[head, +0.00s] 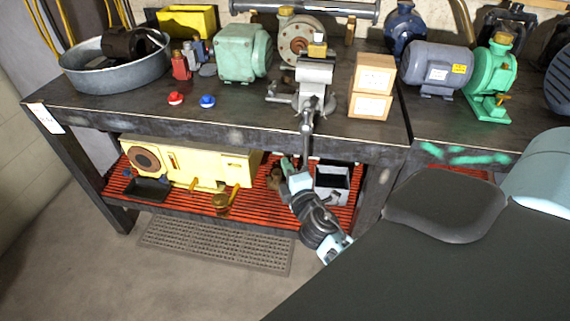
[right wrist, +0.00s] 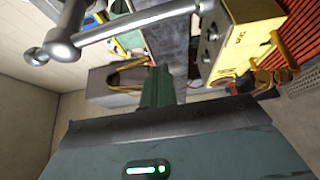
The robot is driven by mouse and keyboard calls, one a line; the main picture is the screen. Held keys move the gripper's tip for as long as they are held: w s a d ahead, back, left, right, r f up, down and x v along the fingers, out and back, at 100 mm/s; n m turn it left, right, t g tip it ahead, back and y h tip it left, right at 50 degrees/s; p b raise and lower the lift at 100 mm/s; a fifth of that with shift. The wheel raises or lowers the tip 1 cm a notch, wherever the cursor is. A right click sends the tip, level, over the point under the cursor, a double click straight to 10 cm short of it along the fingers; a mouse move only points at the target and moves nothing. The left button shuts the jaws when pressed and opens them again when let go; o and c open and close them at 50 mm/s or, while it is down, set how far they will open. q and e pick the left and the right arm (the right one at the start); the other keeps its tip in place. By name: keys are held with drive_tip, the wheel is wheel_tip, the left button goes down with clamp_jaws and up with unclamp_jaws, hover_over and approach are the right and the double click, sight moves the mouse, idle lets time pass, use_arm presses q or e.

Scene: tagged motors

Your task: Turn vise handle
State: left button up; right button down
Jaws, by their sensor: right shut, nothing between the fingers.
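The grey vise (head: 314,72) stands at the front edge of the workbench. Its metal handle (head: 307,124) hangs roughly upright in front of the bench edge. In the right wrist view the handle (right wrist: 120,30) is a shiny bar with a ball end, crossing the upper left. My right gripper (head: 288,163) is below and slightly left of the handle, in front of the lower shelf. Its green fingers (right wrist: 158,88) are shut with nothing between them. They look apart from the handle. My left gripper is not in view.
The bench top (head: 222,105) holds a green motor (head: 243,52), cardboard boxes (head: 372,88), and red (head: 175,98) and blue (head: 207,101) buttons. Below, a yellow machine (head: 190,163) and a grey bin (head: 332,184) sit on the red slatted shelf (head: 262,205). The floor in front is open.

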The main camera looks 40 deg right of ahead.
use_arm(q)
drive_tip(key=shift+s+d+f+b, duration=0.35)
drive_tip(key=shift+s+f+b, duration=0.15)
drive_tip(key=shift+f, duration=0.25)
use_arm(e)
drive_tip(key=v, duration=0.8)
drive_tip(key=shift+s+d, duration=0.2)
use_arm(q)
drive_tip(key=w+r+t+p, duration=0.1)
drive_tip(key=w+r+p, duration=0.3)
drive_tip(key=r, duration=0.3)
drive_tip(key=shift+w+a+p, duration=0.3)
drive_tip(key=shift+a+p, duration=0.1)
drive_tip(key=shift+p, duration=0.4)
use_arm(e)
drive_tip(key=s+a+f+m+g+y, duration=0.2)
drive_tip(key=s+a+f+m, duration=0.2)
drive_tip(key=s, duration=0.4)
drive_tip(key=s+a+f+m+g+y, duration=0.3)
drive_tip(key=s+a+f+m, duration=0.1)
drive_tip(key=s+f, duration=0.3)
drive_tip(key=s+a+f+m+g+y, duration=0.2)
drive_tip(key=s+a+f+m+g, duration=0.1)
drive_tip(key=s, duration=0.8)
wheel_tip(320, 180, down, 3)
drive_tip(key=shift+a+r+m+y, duration=0.1)
drive_tip(key=shift+a+m+y, duration=0.4)
drive_tip(key=shift+a, duration=0.7)
